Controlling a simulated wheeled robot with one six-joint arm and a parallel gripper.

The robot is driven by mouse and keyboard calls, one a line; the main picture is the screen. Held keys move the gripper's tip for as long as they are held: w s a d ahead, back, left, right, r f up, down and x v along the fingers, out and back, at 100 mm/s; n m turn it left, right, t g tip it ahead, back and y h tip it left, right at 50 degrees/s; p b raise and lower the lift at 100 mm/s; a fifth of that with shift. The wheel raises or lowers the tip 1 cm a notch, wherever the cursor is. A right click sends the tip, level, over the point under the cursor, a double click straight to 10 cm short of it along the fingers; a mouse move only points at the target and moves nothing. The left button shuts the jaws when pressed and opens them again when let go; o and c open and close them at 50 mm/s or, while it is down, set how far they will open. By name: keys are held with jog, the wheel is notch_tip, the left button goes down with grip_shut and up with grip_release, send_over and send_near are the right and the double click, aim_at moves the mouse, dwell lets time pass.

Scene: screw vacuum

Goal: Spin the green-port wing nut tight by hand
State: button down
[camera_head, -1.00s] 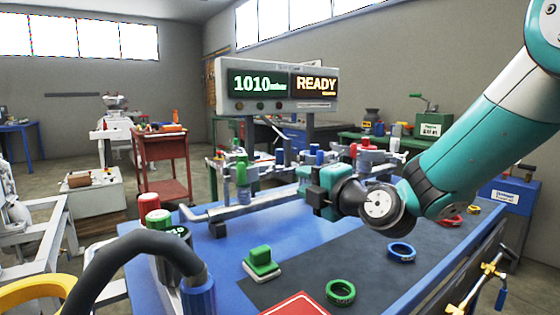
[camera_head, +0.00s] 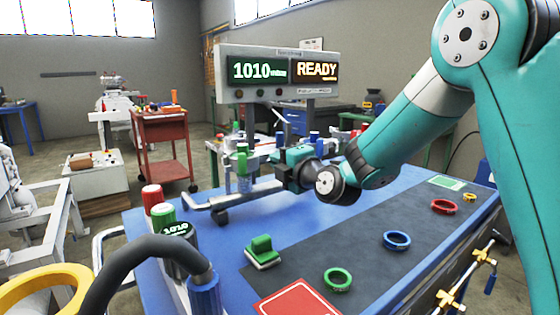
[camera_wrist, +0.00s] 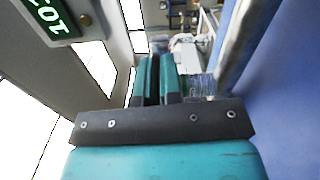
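The green port (camera_head: 242,163) is an upright green-topped fitting on the grey metal pipework at the back of the blue bench. Its wing nut is too small to make out. My gripper (camera_head: 283,170) is just right of the green port, pointing left towards the pipework; its tips are partly hidden in the head view. In the wrist view, the two teal fingers (camera_wrist: 157,80) lie close together with a thin dark gap, and I see nothing held between them. A clear glass-like part (camera_wrist: 200,85) shows just right of the fingers.
The display panel (camera_head: 278,78) reads 1010 and READY above the pipework. On the bench are a green block (camera_head: 262,250), green ring (camera_head: 337,280), blue ring (camera_head: 397,240), red ring (camera_head: 444,207) and red card (camera_head: 298,300). A grey hose (camera_head: 140,250) arches at front left.

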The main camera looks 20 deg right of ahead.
dwell(0.4)
jog(key=m+b, duration=0.6)
jog(key=m, duration=1.9)
jog(key=shift+d, duration=0.1)
jog(key=shift+f, duration=0.1)
dwell(0.5)
jog(key=c, duration=1.4)
grip_release()
jog(key=shift+o, duration=0.6)
